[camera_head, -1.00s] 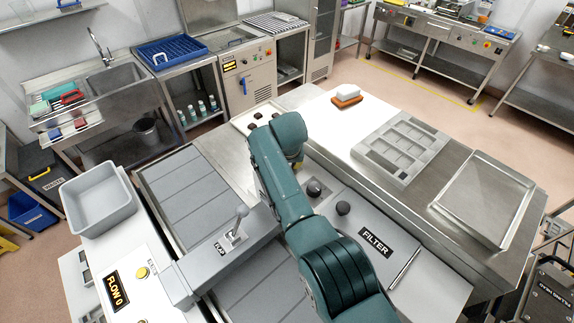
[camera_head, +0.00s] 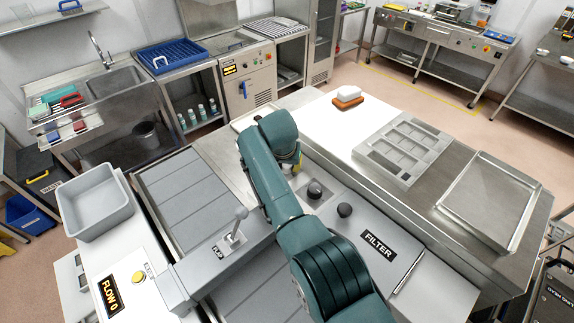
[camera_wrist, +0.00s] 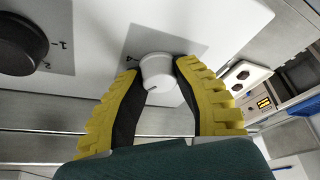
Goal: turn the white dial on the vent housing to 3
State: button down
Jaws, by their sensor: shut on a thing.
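The white dial (camera_wrist: 158,72) shows in the wrist view on a light grey plate of the white housing (camera_wrist: 105,35). A thin dark pointer line runs across its face. My gripper (camera_wrist: 157,82) has its yellow-and-black fingers on both sides of the dial, shut on it. Most marks around the dial are hidden or too small to read, so I cannot tell its setting. In the head view the dial is hidden behind my teal arm, and only a bit of yellow finger (camera_head: 297,163) shows at the arm's end.
A black knob (camera_wrist: 22,45) with number marks is left of the dial in the wrist view. In the head view, two black knobs, one here (camera_head: 314,190), sit near the FILTER label (camera_head: 380,246). A lever (camera_head: 236,228) stands left of my arm.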

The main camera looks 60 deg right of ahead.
jog(key=c, duration=0.7)
grip_release()
jog(key=shift+f, duration=0.2)
jog(key=shift+r, duration=0.1)
jog(key=v, duration=1.2)
